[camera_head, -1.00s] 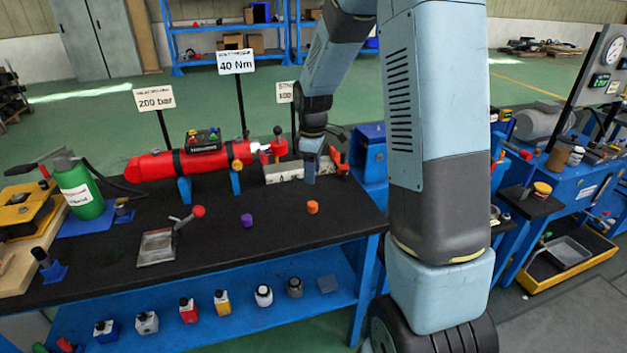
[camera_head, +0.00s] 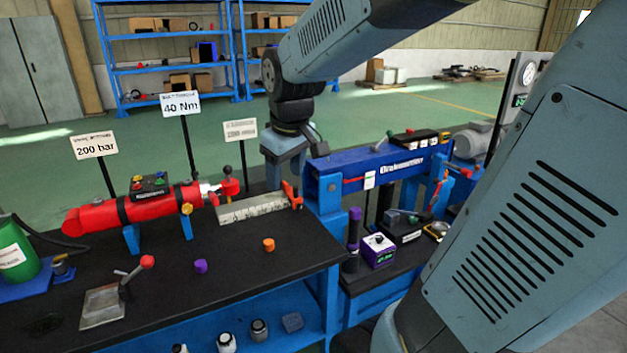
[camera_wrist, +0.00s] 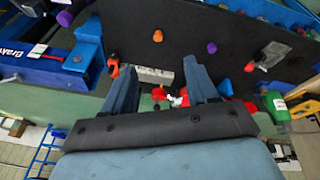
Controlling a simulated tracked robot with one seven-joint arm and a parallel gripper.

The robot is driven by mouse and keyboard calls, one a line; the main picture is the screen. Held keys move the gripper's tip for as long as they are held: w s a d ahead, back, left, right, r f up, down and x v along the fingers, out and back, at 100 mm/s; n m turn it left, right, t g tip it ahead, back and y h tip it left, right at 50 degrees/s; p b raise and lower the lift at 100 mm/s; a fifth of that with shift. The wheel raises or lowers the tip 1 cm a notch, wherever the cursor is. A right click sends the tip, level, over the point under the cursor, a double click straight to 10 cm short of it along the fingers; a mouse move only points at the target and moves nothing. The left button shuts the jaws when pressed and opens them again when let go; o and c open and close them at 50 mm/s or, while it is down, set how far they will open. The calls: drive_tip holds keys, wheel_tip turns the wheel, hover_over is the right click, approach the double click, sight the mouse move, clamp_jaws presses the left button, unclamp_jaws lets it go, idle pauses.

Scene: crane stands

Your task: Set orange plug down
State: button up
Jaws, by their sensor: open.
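The small orange plug (camera_head: 268,244) stands on the black bench top (camera_head: 200,310), near the bench's right end. A purple plug (camera_head: 201,266) stands to its left. In the wrist view the orange plug (camera_wrist: 158,36) and the purple plug (camera_wrist: 211,48) show beyond my fingers, clear of them. My gripper (camera_head: 284,178) is behind the orange plug in the head view, by the back right of the bench. In the wrist view my gripper (camera_wrist: 161,76) has its two blue fingers wide apart with nothing held between them.
A red cylinder (camera_head: 150,208) on blue stands and a grey block (camera_head: 252,207) line the back of the bench. A lever plate (camera_head: 102,306) with a red knob lies at front left. A blue beam frame (camera_head: 375,165) stands right of my gripper. The bench around the plugs is clear.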

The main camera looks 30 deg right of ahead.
drive_tip(key=s+r+m+t, duration=0.2)
drive_tip(key=s+r+m, duration=0.1)
drive_tip(key=s, duration=0.8)
drive_tip(key=shift+s+d+m, duration=0.15)
drive_tip(key=shift+s+m, duration=0.15)
drive_tip(key=shift+m, duration=0.4)
idle(1.2)
